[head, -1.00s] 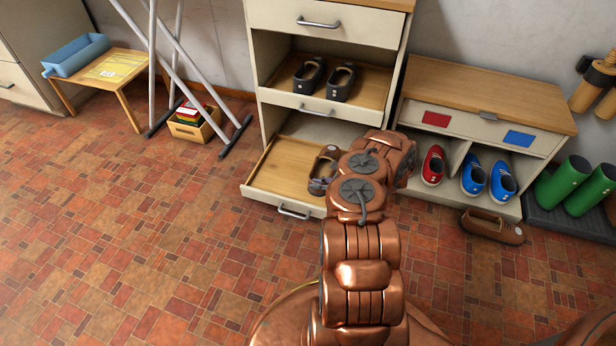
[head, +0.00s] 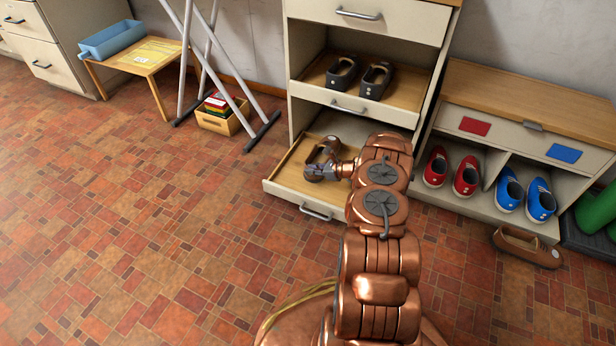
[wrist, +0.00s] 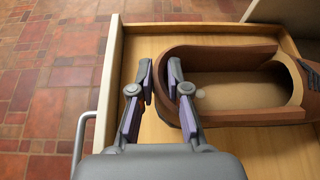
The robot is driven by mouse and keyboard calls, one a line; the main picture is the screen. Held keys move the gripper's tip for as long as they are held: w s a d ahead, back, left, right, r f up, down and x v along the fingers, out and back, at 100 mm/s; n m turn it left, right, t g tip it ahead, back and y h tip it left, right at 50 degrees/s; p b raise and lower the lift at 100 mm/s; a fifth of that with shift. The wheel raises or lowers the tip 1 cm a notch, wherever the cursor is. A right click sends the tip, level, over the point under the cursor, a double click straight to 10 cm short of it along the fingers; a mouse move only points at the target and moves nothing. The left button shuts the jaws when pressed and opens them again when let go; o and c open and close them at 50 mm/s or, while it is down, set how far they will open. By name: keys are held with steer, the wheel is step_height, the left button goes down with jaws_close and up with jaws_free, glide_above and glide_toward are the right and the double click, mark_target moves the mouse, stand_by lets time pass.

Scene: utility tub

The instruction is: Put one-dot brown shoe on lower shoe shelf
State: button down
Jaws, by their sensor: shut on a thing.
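A brown shoe (head: 329,148) is in the pulled-out lower shoe shelf (head: 291,180), a wooden tray with a pale front. My gripper (head: 320,172) is at one end of this shoe. In the wrist view the gripper (wrist: 162,88) is shut on the rim of the brown shoe (wrist: 240,52), with one finger inside the opening and one outside. The shoe lies level over the tray boards (wrist: 145,140); I cannot tell whether its sole touches them. A pale dot shows beside the fingers, but I cannot count its dots clearly. A second brown shoe (head: 527,247) lies on the floor.
Dark shoes (head: 360,77) stand on the upper shelf (head: 402,104). Red shoes (head: 451,172) and blue shoes (head: 525,196) sit in a low cabinet (head: 478,204) on the right. A folding rack (head: 203,70) and a small box (head: 222,119) stand left. The floor in front is clear.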

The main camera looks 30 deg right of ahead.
steer(key=shift+w+a+f+b, duration=0.1)
steer(key=shift+w+a+b, duration=0.1)
steer(key=shift+w, duration=0.35)
steer(key=shift+w+a+f+b, duration=0.1)
steer(key=shift+w+b, duration=0.05)
steer(key=shift+w, duration=0.4)
step_height(320, 180, down, 3)
steer(key=shift+s+f+b, duration=0.1)
steer(key=shift+f+b, duration=0.05)
steer(key=shift+b, duration=0.75)
steer(key=c, duration=1.2)
jaws_free()
steer(key=shift+o, duration=0.2)
